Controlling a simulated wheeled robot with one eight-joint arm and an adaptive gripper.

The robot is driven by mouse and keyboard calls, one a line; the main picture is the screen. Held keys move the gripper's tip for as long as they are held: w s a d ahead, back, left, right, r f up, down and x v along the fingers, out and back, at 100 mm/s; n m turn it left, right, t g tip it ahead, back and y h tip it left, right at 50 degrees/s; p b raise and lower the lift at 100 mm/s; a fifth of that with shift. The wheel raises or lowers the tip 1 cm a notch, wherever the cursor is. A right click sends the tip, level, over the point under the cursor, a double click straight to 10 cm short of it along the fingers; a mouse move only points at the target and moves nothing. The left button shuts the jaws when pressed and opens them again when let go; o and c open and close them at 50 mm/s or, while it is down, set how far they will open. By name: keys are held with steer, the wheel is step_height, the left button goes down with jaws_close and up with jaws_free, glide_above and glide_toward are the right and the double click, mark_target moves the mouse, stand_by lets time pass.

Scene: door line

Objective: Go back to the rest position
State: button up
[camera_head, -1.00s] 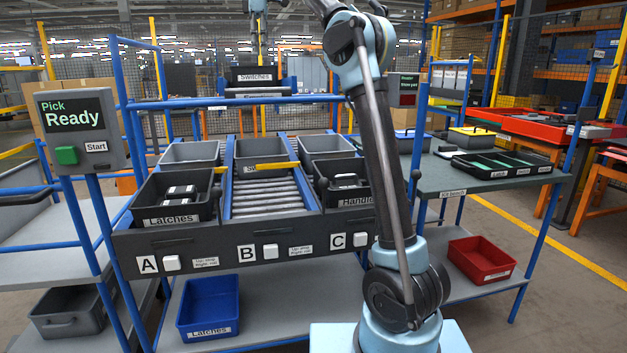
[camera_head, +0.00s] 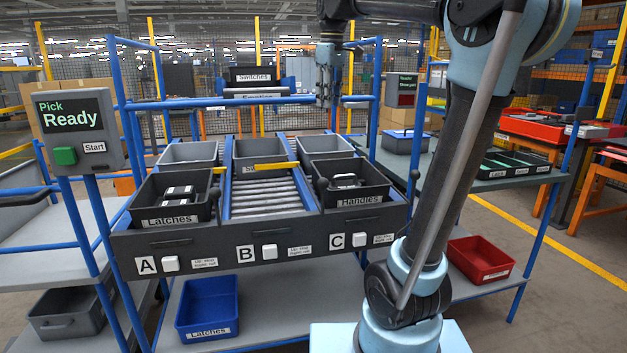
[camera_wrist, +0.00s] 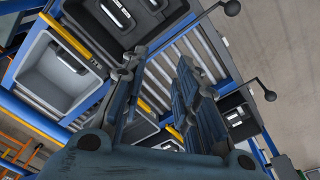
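My gripper (camera_head: 328,98) hangs pointing down in front of the upper rail of the rack, right of centre, in the head view. In the wrist view its two dark fingers (camera_wrist: 158,68) stand apart with nothing between them, above the bins and roller lane. My arm is bent, with its elbow high at the right of the head view.
The rack holds a black Latches bin (camera_head: 171,216), a roller lane (camera_head: 265,196) and a black Handles bin (camera_head: 355,204). A Pick Ready panel (camera_head: 77,130) stands left. A side table (camera_head: 440,178) with black trays and a red bin (camera_head: 480,259) are right.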

steer(key=s+d+f+m, duration=0.3)
steer(key=s+f, duration=0.5)
steer(key=f, duration=0.5)
steer(key=s+d+f+m, duration=0.3)
steer(key=s+d+f, duration=0.3)
steer(key=f, duration=0.7)
steer(key=s+d+f+m+t, duration=0.1)
steer(key=s+d+f+m, duration=0.3)
steer(key=s+f, duration=0.6)
step_height(320, 180, down, 3)
steer(key=shift+s+d+f, duration=0.15)
steer(key=shift+s+d, duration=0.25)
steer(key=shift+d, duration=0.3)
steer(key=shift+w, duration=0.1)
steer(key=shift+w+f, duration=0.2)
steer(key=shift+w, duration=0.15)
